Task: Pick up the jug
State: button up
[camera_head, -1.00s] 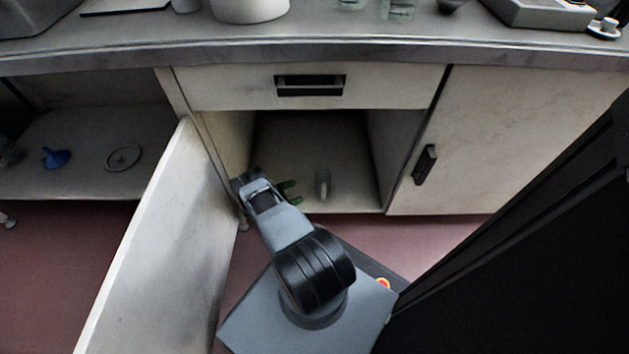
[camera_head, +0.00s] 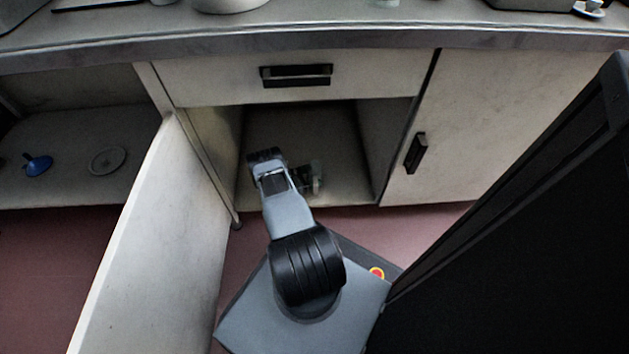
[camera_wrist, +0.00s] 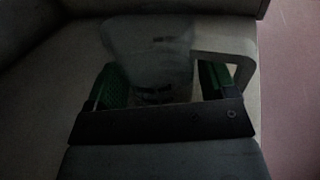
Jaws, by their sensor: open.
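The jug (camera_wrist: 150,42) is a pale, translucent vessel with a squared handle on its right side in the wrist view. It stands on the floor of the open cupboard, and in the head view the jug (camera_head: 317,172) shows only in part beside my gripper. My gripper (camera_wrist: 160,84) is open, with one green-padded finger on each side of the jug's lower part in the wrist view. The right finger overlaps the handle's lower end. I cannot tell whether either finger touches the jug. In the head view my gripper (camera_head: 309,179) reaches into the cupboard.
The cupboard door (camera_head: 150,245) stands open on the left. A drawer (camera_head: 225,78) is shut above the opening, and a closed door (camera_head: 470,130) is on the right. A blue funnel (camera_head: 38,164) and a round disc (camera_head: 107,160) lie on the left shelf.

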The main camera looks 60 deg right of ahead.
jog(key=shift+x, duration=1)
jog(key=shift+c, duration=0.3)
jog(key=c, duration=0.6)
